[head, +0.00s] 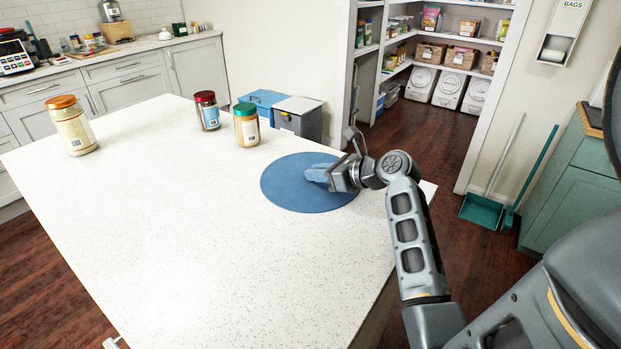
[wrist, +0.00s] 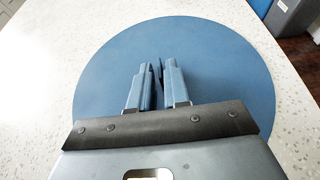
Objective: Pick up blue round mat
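The blue round mat (head: 290,193) lies flat on the white speckled countertop, near its right edge. In the wrist view the mat (wrist: 215,58) spreads under and beyond my fingers. My gripper (head: 316,174) is low over the right part of the mat, with its light blue fingers pointing left. In the wrist view my gripper (wrist: 159,72) has its two fingers close together, with a narrow dark strip between them. I cannot tell whether that strip is shadow or a pinched bit of mat. The fingers hide a small part of the mat.
An orange-lidded jar (head: 72,126), a red-lidded jar (head: 207,111) and a green-lidded jar (head: 246,126) stand on the countertop (head: 190,240) beyond the mat. Bins (head: 298,117) stand past the far edge. The front of the countertop is clear.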

